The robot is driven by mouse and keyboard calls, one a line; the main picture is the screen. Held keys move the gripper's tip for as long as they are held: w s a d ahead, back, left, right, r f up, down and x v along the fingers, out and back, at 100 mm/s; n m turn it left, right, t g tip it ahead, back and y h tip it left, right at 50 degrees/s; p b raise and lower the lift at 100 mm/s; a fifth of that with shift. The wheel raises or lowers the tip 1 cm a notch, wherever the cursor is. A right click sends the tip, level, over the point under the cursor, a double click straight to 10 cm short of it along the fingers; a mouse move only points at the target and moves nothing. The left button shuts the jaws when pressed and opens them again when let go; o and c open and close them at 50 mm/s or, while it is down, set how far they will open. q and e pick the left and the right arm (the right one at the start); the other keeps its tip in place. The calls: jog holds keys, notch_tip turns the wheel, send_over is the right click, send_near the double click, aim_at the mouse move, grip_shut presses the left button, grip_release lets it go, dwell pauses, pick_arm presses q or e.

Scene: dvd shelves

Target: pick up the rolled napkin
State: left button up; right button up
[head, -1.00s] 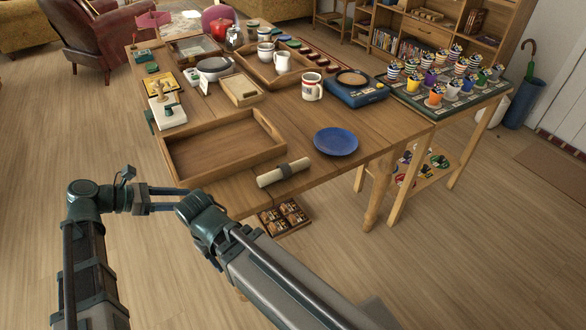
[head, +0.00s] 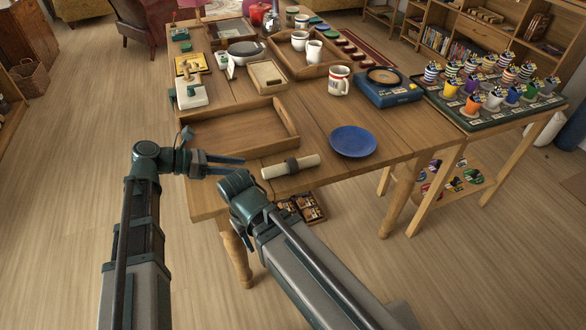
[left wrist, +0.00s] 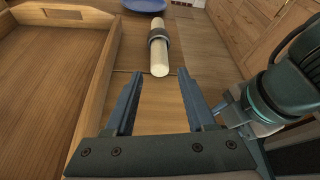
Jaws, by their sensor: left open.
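The rolled napkin (head: 306,163) is a cream roll with a dark band (head: 291,165) around its middle. It lies on the wooden table near the front edge, between the wooden tray and the blue plate. In the left wrist view the napkin (left wrist: 158,48) lies ahead of the fingertips, pointing away from them. My left gripper (head: 243,165) is open and empty, just left of the napkin's near end; its two fingers also show in the left wrist view (left wrist: 158,75). My right arm comes in at the bottom of the head view, but its gripper fingers cannot be made out.
The empty wooden tray (head: 286,121) is beside the napkin, at its left. The blue plate (head: 353,141) is at its right. A mug (head: 339,82) and a blue stove-like box (head: 387,93) stand farther back. Bare tabletop lies behind the napkin.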

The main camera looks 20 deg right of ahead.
aim_at(263, 169)
pick_arm(q)
jog(key=b+x, duration=0.1)
jog(key=x, duration=0.4)
jog(key=shift+d, duration=0.1)
jog(key=shift+f, duration=0.1)
jog(key=b+x, duration=0.2)
jog(key=x, duration=0.3)
jog(key=shift+f+b, duration=0.25)
jog(key=shift+b, duration=0.1)
grip_shut()
